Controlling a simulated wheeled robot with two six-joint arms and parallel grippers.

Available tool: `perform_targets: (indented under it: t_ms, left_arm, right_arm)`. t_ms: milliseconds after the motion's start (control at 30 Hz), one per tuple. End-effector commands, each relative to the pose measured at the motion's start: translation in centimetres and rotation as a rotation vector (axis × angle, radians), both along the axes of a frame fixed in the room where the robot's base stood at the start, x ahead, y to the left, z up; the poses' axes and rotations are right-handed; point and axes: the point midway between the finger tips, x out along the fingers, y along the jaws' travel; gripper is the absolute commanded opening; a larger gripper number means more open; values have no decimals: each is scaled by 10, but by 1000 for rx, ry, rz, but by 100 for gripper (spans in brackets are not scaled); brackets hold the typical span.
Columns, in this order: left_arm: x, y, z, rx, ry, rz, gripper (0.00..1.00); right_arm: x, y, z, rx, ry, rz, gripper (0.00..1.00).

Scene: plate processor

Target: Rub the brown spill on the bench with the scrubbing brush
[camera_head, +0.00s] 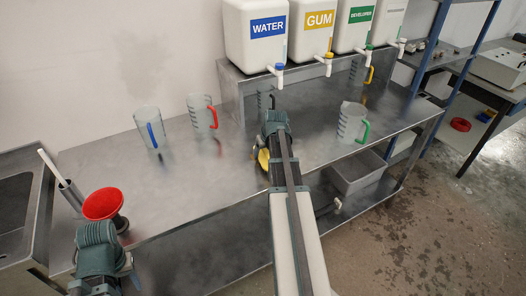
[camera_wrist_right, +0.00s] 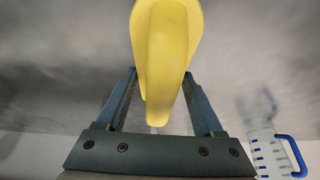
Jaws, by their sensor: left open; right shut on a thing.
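The scrubbing brush (camera_head: 263,159) shows as a yellow piece beside my right gripper (camera_head: 267,148) in the head view. My right gripper is shut on the brush over the middle of the steel bench (camera_head: 180,185). In the right wrist view the yellow brush handle (camera_wrist_right: 166,50) rises between both fingers (camera_wrist_right: 162,105); its bristles are hidden. I cannot tell whether the brush touches the bench. No brown spill can be made out in either view; my right arm covers part of the bench. My left gripper (camera_head: 103,265) is open and empty at the lower left, below the red funnel.
A red funnel (camera_head: 104,204) stands at the bench's left end. Jugs with blue (camera_head: 147,128), red (camera_head: 202,116) and green (camera_head: 351,123) handles stand on the bench. Labelled tanks (camera_head: 256,38) sit on a raised shelf behind. The bench between funnel and brush is clear.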

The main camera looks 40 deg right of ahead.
Motion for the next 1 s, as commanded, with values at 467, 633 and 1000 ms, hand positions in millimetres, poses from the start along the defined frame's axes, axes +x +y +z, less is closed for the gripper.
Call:
perform_targets:
  t_ms: [467,633,1000]
  left_arm:
    - [0,0,-1,0,0,0,50]
    - [0,0,-2,0,0,0,50]
    - [0,0,-2,0,0,0,50]
  right_arm:
    - [21,-5,-1,-1,0,2,24]
    - [34,-8,-2,-1,0,1,24]
    - [42,-10,-2,0,0,1,24]
